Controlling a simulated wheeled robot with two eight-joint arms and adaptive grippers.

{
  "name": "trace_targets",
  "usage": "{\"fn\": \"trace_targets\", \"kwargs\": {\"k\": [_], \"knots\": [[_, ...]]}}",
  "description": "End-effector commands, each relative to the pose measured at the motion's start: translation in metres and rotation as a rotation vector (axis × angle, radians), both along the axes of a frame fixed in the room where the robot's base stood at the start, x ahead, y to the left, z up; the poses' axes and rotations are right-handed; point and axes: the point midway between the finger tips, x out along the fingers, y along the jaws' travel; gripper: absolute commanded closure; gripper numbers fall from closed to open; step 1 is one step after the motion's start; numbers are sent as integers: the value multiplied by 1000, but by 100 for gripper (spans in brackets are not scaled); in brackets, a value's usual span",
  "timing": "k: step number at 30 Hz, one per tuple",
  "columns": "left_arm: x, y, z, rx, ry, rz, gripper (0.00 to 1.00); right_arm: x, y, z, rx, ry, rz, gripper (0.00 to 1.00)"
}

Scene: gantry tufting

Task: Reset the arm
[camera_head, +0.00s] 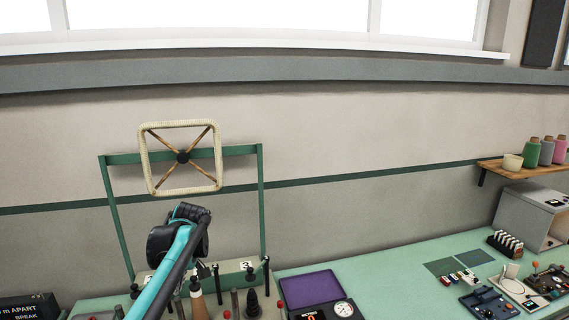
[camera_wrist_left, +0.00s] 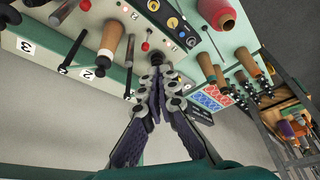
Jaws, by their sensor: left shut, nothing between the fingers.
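My left arm rises from the bottom of the head view, teal and black, with its wrist in front of the green frame. My left gripper (camera_wrist_left: 157,78) shows in the left wrist view with its two dark ridged fingers together and nothing between them. In the head view its fingers are hard to make out among the parts below the wrist. My right gripper is in neither view.
A green frame (camera_head: 262,205) carries a cream square hoop (camera_head: 144,160) with crossed wooden spokes. A purple tray (camera_head: 310,288) and a dial gauge (camera_head: 343,309) stand at the bottom. A wooden shelf (camera_head: 520,170) holds spools at right. Numbered pegs and cones crowd the wrist view.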

Motion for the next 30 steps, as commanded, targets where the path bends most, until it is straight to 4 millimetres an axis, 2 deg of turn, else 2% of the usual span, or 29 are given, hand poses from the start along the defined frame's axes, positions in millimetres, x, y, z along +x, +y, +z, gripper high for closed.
{"fn": "trace_targets", "kwargs": {"k": [8, 17, 20, 23, 27, 30], "knots": [[-22, -12, -15, -11, -12, -118, 100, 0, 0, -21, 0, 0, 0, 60], [-71, -36, -47, -16, -42, -354, 100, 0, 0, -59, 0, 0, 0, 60], [-97, -47, -70, -11, -62, -474, 100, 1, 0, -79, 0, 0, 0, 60], [-132, -62, -104, 3, -91, -630, 100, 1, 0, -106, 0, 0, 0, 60], [-181, -83, -160, 47, -143, -856, 100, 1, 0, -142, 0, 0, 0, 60], [-209, -95, -199, 87, -178, -992, 100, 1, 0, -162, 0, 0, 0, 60]]}}
